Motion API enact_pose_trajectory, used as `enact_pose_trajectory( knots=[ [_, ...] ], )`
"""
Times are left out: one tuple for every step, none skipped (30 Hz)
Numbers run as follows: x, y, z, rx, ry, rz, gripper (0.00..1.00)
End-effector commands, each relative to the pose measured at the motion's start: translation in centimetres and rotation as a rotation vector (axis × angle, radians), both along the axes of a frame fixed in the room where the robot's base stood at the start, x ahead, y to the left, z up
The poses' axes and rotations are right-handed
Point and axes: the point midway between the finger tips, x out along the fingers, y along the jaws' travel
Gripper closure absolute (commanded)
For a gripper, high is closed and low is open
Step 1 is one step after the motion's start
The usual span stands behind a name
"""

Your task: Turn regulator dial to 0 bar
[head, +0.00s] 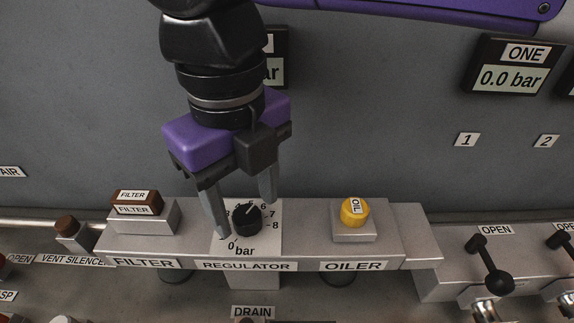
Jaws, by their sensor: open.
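The regulator dial (246,220) is a black round knob on a white scale plate (268,243) marked in bar, above the REGULATOR label. Its pale pointer line runs toward the upper right, near the 5 and 6 marks. The 0 mark is at the lower left of the plate, and some numbers on the left are hidden by a finger. My gripper (244,218) points down from above with its two grey fingers apart. One finger is at the dial's left and the other at its upper right. I cannot tell whether either touches the dial.
A brown filter block (137,203) stands to the left and a yellow OIL knob (354,211) to the right on the same grey bench. Black valve handles (488,262) are farther right. A display ONE (511,78) reads 0.0 bar; another display behind my arm is mostly hidden.

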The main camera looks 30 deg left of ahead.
Motion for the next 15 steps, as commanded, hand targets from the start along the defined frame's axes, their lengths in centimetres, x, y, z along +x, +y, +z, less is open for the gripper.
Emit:
enact_pose_trajectory(
  knots=[
    [-0.02,-0.02,-0.73,-0.001,0.001,0.0,0.45],
    [-0.03,-0.01,-1.01,-0.001,0.001,0.0,0.45],
    [-0.04,-0.01,-1.3,0.0,0.002,0.0,0.45],
    [-0.05,0.0,-1.46,0.0,0.002,0.0,0.45],
    [-0.05,0.01,-1.56,0.0,0.002,0.0,0.45],
    [-0.05,0.01,-1.63,0.001,0.001,0.0,0.45],
    [-0.05,0.02,-1.65,0.001,0.001,0.0,0.45],
    [-0.04,0.02,-1.64,0.001,0.001,0.0,0.45],
    [-0.04,0.02,-1.63,0.001,0.001,0.0,0.45],
    [-0.04,0.02,-1.62,0.001,0.001,0.0,0.45],
    [-0.04,0.02,-1.62,0.001,0.001,0.0,0.45],
    [-0.04,0.02,-1.61,0.001,0.001,0.0,0.47],
    [-0.04,0.02,-1.61,0.001,0.001,0.0,0.53],
    [-0.04,0.02,-1.61,0.001,0.001,0.0,0.59],
    [-0.04,0.02,-1.6,0.001,0.001,0.0,0.67]
  ],
)
